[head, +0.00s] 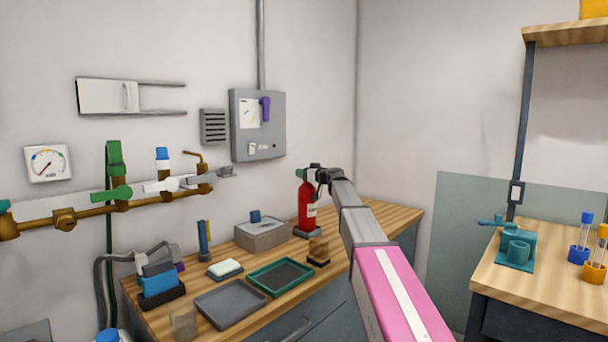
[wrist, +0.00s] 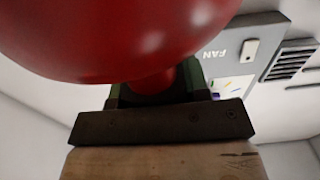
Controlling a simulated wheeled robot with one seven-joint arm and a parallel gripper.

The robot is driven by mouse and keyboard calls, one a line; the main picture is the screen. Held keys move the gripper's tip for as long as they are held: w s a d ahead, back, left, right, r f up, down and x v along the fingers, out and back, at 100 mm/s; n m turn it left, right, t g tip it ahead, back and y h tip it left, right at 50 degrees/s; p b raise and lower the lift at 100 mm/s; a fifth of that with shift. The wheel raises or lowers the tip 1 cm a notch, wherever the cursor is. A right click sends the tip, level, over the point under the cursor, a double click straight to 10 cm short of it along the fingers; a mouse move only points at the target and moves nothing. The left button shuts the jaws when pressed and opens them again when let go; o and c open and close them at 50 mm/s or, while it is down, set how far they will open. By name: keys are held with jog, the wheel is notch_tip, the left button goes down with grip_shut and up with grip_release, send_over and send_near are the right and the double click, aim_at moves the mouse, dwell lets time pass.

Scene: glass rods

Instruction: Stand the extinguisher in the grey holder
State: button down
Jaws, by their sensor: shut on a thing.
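The red extinguisher (head: 307,208) is upright near the back right of the wooden bench, with a pale label on its side. My gripper (head: 316,176) is shut on its top, at the neck below the dark head. In the wrist view the red body (wrist: 130,35) fills the top, and its narrow neck lies between my fingers (wrist: 157,85). The grey holder (head: 307,233) is low on the bench directly under the extinguisher. The bottom of the extinguisher meets the holder in the picture; I cannot tell whether it is fully seated.
A grey-brown box (head: 262,236) stands left of the holder and a small wooden block (head: 318,252) in front. A green-rimmed tray (head: 280,278) and grey tray (head: 230,303) lie nearer. A grey wall box (head: 258,125) hangs behind. The bench right of the holder looks clear.

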jog(key=shift+f, duration=0.5)
dwell(0.6)
jog(key=c, duration=0.9)
grip_release()
jog(key=shift+f, duration=0.15)
jog(key=v, duration=1.1)
